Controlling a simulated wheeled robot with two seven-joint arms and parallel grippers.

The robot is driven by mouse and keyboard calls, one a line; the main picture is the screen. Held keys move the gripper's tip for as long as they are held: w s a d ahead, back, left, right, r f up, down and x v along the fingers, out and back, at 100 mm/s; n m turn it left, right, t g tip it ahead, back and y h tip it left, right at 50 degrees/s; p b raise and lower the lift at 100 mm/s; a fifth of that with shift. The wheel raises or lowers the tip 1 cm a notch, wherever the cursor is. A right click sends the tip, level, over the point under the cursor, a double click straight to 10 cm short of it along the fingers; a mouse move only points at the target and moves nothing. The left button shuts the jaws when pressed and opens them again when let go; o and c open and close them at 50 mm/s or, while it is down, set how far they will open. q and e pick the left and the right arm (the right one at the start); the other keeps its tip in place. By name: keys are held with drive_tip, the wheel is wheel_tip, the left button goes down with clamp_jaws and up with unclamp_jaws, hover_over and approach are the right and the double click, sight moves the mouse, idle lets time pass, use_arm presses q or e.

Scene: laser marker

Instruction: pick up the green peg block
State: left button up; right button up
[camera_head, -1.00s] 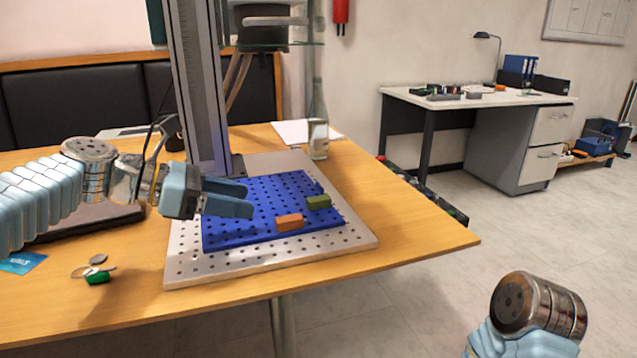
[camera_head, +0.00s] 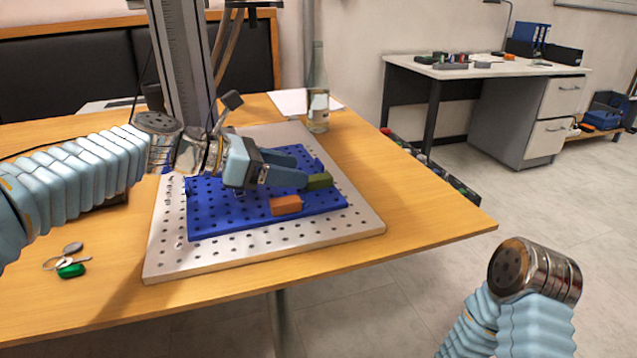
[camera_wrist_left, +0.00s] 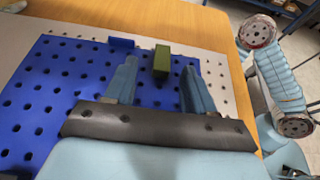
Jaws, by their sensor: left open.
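The green peg block (camera_head: 319,181) is a small olive-green block on the right part of the blue pegboard (camera_head: 215,222). It also shows in the left wrist view (camera_wrist_left: 162,60), just ahead of and between the two fingers. My left gripper (camera_head: 303,170) is open over the board, its fingertips close to the green block. The left wrist view shows both fingers apart with nothing held between them (camera_wrist_left: 158,75). An orange block (camera_head: 286,206) lies on the board nearer the front. My right arm shows at lower right, but its gripper is out of view.
The blue board lies on a grey perforated plate (camera_head: 165,255) on the wooden table. A vertical column (camera_head: 182,60) stands behind it. A small blue block (camera_wrist_left: 121,43) is left of the green one. A glass bottle (camera_head: 317,95) stands behind; keys (camera_head: 70,262) lie at front left.

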sight(319, 176)
use_arm(q)
drive_tip(key=x, duration=0.4)
drive_tip(key=shift+s+d+f+b, duration=0.15)
drive_tip(key=shift+d+b, duration=0.1)
drive_tip(key=shift+b, duration=0.05)
clamp_jaws()
drive_tip(key=shift+r, duration=0.5)
wheel_tip(319, 176, up, 2)
drive_tip(key=shift+r+p, duration=0.25)
drive_tip(key=shift+p, duration=0.45)
drive_tip(key=s+r+p, duration=0.2)
drive_tip(key=s+r, duration=0.7)
drive_tip(key=s, duration=0.5)
drive_tip(key=shift+d+r+p, duration=0.3)
